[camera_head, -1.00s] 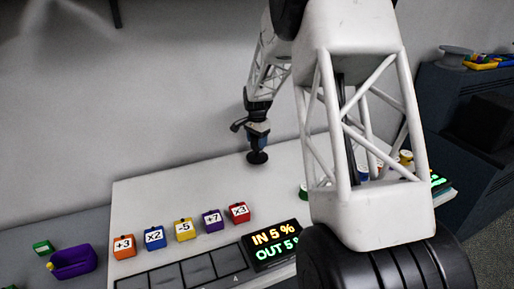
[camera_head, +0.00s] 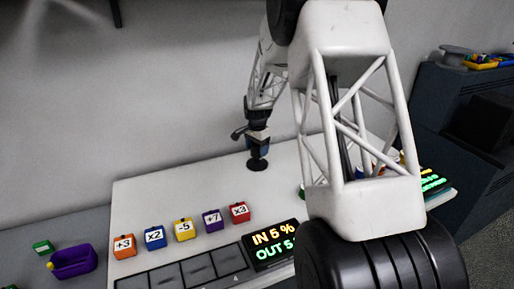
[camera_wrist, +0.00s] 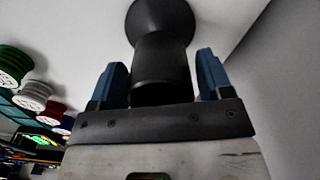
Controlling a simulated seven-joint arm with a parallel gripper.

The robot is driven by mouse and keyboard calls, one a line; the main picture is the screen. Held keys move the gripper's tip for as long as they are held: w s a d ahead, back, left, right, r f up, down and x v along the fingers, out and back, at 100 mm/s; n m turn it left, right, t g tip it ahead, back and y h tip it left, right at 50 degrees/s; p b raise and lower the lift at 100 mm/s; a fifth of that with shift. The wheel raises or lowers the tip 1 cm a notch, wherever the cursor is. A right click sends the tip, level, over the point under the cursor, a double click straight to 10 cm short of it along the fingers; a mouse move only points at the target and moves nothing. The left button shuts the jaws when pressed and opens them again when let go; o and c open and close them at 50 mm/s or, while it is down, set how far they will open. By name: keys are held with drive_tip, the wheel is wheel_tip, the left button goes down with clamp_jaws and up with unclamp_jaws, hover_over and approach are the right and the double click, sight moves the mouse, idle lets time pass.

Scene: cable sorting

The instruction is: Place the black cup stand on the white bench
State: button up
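The black cup stand has a round flared base and a narrower cylinder body. In the head view its base (camera_head: 258,164) is down at or just above the back of the white bench (camera_head: 170,194); I cannot tell if it touches. In the wrist view the stand (camera_wrist: 162,62) points away from me between two blue fingers. My gripper (camera_head: 258,147) is upright above the bench, shut on the stand's body; its fingers (camera_wrist: 162,82) lie along both sides.
Several coloured cubes, such as the red one (camera_head: 240,212), stand at the bench's front left beside a lit display (camera_head: 272,244). A purple bin (camera_head: 73,261) lies left of the bench. Coloured spools (camera_wrist: 32,95) show in the wrist view. The wall is close behind.

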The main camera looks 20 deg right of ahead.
drive_tip(key=shift+o, duration=0.4)
drive_tip(key=shift+r, duration=0.1)
wheel_tip(320, 180, up, 12)
idle(0.6)
idle(0.5)
drive_tip(key=shift+s+r, duration=0.1)
drive_tip(key=shift+r, duration=0.05)
